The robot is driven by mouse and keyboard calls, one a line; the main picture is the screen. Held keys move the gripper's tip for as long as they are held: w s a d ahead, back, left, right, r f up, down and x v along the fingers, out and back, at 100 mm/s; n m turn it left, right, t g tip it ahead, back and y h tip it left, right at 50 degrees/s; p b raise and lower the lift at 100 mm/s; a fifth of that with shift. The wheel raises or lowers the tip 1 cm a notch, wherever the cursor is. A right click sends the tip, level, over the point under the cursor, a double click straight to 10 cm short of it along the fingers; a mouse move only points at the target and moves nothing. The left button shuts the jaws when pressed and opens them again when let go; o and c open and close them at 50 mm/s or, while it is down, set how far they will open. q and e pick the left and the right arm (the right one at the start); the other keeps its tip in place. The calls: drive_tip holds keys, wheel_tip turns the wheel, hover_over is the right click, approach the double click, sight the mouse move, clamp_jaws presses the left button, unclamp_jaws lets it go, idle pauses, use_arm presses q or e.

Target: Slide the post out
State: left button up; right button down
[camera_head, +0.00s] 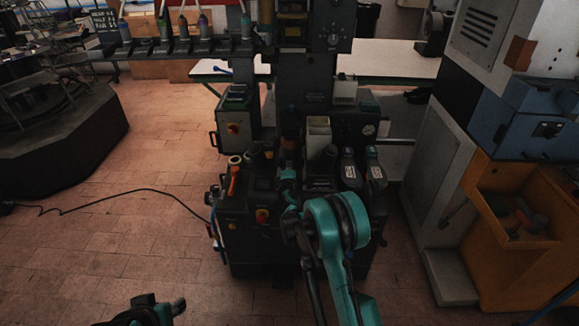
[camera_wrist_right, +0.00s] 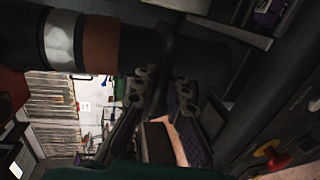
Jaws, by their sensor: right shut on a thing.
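The post (camera_wrist_right: 100,45) is a dark cylinder with a pale band and a brown band, lying across the top of the right wrist view. In the head view my right gripper (camera_head: 289,176) is small and dark, partly hidden by my teal arm. My left gripper (camera_head: 172,306) shows at the bottom left, away from the machine; its jaws are unclear.
The dark press (camera_head: 262,245) stands in the middle, with red knobs and dark pads. A tool rack (camera_head: 185,47) hangs at its upper left. An orange cabinet (camera_head: 528,262) stands at the right. A black cable (camera_head: 110,193) lies on the open tiled floor at left.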

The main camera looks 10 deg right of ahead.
drive_tip(key=shift+s+f, duration=0.15)
drive_tip(key=c, duration=1.5)
unclamp_jaws()
drive_tip(key=shift+s, duration=0.1)
drive_tip(key=shift+c, duration=0.2)
drive_tip(key=shift+a, duration=0.1)
drive_tip(key=v, duration=1.2)
